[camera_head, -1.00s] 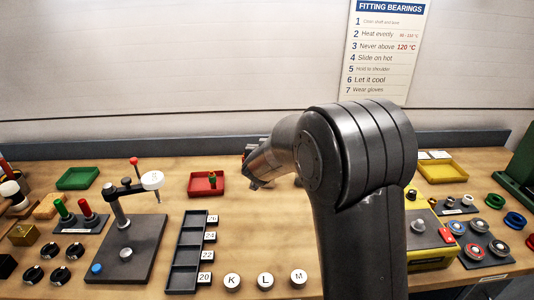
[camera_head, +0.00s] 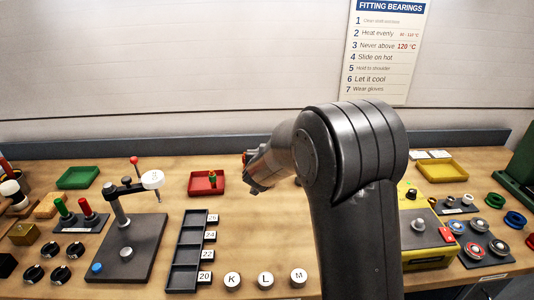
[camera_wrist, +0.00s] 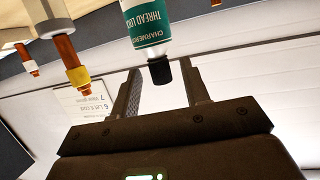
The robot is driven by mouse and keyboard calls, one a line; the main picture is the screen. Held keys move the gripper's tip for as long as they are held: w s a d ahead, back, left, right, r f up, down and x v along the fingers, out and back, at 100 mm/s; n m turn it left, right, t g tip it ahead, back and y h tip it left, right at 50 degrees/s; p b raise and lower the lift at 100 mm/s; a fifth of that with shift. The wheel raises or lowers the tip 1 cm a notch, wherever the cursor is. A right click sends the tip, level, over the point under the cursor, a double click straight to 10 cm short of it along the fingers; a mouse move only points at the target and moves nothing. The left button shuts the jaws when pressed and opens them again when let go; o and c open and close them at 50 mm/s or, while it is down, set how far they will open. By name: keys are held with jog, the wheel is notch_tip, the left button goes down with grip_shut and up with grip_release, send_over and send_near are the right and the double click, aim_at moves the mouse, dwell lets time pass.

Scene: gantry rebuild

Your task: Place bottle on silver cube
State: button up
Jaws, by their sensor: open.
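In the wrist view, a bottle (camera_wrist: 147,22) with a teal thread-lock label and a black cap shows at the top centre. Its cap lies in the gap between the tips of my gripper (camera_wrist: 160,66), with the fingers apart on either side. I cannot tell whether either finger touches it. In the head view, my gripper (camera_head: 252,184) is above the bench, near the red tray, partly hidden by my wrist. I cannot pick out the bottle there. I cannot identify a silver cube in either view; my arm hides part of the bench.
A red tray (camera_head: 194,189) holds a small green-and-orange item. A black stand (camera_head: 141,238), a slotted rack (camera_head: 184,256) and lettered discs occupy the front. A brass cube (camera_head: 24,234) is at left.

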jog(key=shift+r, duration=0.1)
jog(key=s+r+n+g+y, duration=0.15)
jog(key=s+r, duration=0.35)
jog(key=s, duration=0.7)
jog(key=s+r+n+g+y, duration=0.1)
jog(key=s+r+g+y, duration=0.3)
jog(key=s, duration=0.7)
jog(key=s+d+f+g+h, duration=0.1)
jog(key=s+d, duration=0.4)
jog(key=s, duration=0.5)
jog(key=s+d+f+g+h, duration=0.1)
jog(key=s+d, duration=0.4)
jog(key=s, duration=0.6)
jog(key=shift+s+d+f+m+g+h, duration=0.15)
jog(key=shift+d+m+g+h, duration=0.15)
jog(key=shift+g+h, duration=0.35)
jog(key=shift+a, duration=0.1)
